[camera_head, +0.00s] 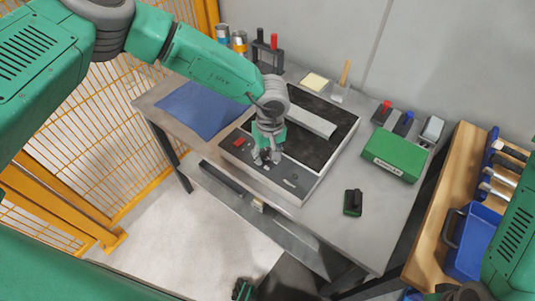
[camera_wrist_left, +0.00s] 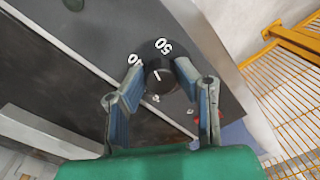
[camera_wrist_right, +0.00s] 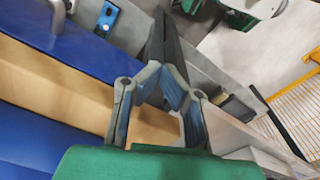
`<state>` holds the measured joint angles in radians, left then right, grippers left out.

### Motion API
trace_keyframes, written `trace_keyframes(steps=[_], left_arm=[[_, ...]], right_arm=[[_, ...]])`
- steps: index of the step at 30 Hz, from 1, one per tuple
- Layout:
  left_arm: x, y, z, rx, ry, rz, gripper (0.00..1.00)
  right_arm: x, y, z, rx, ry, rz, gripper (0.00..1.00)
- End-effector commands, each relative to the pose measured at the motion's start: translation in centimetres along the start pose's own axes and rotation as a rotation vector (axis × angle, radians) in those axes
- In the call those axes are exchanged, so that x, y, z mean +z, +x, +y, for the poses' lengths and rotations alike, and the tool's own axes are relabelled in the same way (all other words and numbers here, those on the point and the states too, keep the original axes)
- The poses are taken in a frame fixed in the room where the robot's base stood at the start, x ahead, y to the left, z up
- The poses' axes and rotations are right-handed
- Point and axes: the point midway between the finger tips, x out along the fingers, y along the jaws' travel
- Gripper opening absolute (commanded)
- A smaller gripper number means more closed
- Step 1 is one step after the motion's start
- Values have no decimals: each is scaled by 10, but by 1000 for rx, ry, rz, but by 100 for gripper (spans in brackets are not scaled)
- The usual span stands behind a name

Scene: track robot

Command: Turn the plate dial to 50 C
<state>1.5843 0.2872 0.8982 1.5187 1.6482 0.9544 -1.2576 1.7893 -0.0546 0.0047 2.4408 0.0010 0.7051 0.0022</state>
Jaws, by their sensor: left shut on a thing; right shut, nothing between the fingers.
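The plate (camera_head: 337,142) is a flat unit with a dark top and a control strip along its front edge, on the grey table. Its black dial (camera_wrist_left: 160,76) shows in the left wrist view, with a white pointer line and the numbers 40 and 50 beside it. The pointer faces roughly the space between these numbers; the exact reading is unclear. My left gripper (camera_head: 267,158) comes down on the control strip, its fingers (camera_wrist_left: 164,88) shut on the dial from both sides. My right gripper (camera_wrist_right: 168,80) is shut and empty, away from the plate at the right.
A red switch (camera_head: 238,142) sits left of the dial on the strip. A green box (camera_head: 394,156) and a small dark green block (camera_head: 352,203) stand right of the plate. A blue mat (camera_head: 200,108) lies left. A blue bin (camera_head: 475,242) is far right.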

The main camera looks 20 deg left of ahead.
Motion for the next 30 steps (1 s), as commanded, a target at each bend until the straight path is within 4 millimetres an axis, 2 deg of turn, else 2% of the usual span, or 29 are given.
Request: trace_keyframes(steps=[15, 30], left_arm=[[-4, -4, 2, 8, 405, 32, 0], [-5, -4, 3, 9, 532, 41, 0]], right_arm=[[0, -2, 0, 0, 0, 0, 0], [0, -3, 0, 0, 0, 0, 0]])
